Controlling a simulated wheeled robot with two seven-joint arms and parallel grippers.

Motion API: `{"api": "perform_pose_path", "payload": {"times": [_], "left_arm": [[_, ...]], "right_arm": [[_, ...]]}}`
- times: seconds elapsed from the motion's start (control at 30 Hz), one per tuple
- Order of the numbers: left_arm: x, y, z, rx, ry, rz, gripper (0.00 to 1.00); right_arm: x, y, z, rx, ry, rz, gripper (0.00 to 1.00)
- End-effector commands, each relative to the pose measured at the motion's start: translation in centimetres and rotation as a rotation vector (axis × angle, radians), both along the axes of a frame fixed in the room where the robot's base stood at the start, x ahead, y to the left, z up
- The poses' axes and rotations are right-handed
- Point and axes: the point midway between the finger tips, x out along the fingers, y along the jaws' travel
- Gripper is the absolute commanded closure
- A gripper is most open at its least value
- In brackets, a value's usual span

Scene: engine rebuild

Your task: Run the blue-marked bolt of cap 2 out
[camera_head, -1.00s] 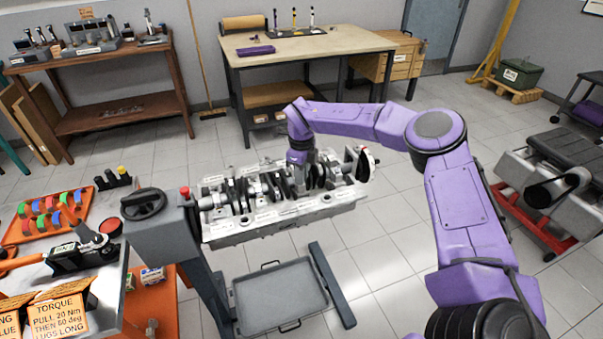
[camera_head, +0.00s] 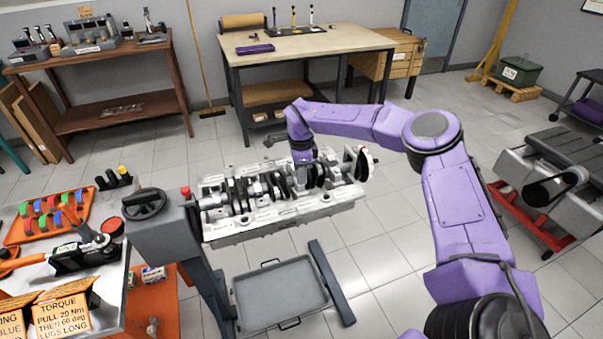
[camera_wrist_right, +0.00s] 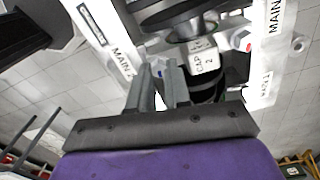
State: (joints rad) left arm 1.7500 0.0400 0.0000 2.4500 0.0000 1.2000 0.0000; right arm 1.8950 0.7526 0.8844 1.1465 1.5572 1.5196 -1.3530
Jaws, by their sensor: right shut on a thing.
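The engine block (camera_head: 285,212) lies on its stand with the crankshaft and bearing caps facing up. My right gripper (camera_wrist_right: 160,72) is over cap 2 (camera_wrist_right: 204,60), whose label shows in the right wrist view. Its two narrow fingers are shut on the blue-marked bolt (camera_wrist_right: 160,67), at the left side of the cap. The fingers hide most of the bolt, so how far it stands out cannot be told. In the head view my right gripper is low among the caps, its tips hidden. My left gripper is not in view.
A stand with a handwheel (camera_head: 145,203) is left of the block. A grey tray (camera_head: 279,292) lies below it. An orange tray (camera_head: 48,215) with coloured parts is on the left bench. Main labels and another bolt with a red mark (camera_wrist_right: 249,47) are close to the gripper.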

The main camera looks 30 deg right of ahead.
Motion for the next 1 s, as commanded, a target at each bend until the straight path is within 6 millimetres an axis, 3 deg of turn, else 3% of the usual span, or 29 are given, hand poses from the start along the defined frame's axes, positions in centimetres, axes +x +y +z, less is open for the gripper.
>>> {"api": "perform_pose_path", "payload": {"times": [0.4,0.43,0.47,0.77,0.87,1.0], "left_arm": [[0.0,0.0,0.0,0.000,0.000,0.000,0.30],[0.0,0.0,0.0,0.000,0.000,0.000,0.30],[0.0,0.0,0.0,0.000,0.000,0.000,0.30],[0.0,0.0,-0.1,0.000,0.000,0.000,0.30],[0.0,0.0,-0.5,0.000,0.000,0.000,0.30],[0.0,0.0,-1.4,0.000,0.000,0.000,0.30]], "right_arm": [[-0.1,0.0,-0.3,-0.001,0.004,0.009,1.00],[-0.1,0.0,-0.3,-0.001,0.004,0.009,0.79],[-0.1,0.0,-0.2,-0.001,0.003,0.009,0.71],[0.0,0.0,0.0,-0.001,0.000,0.007,0.71],[0.1,0.0,1.1,0.000,-0.003,0.006,0.71],[0.3,-0.1,4.2,-0.001,-0.006,0.007,0.71]]}}
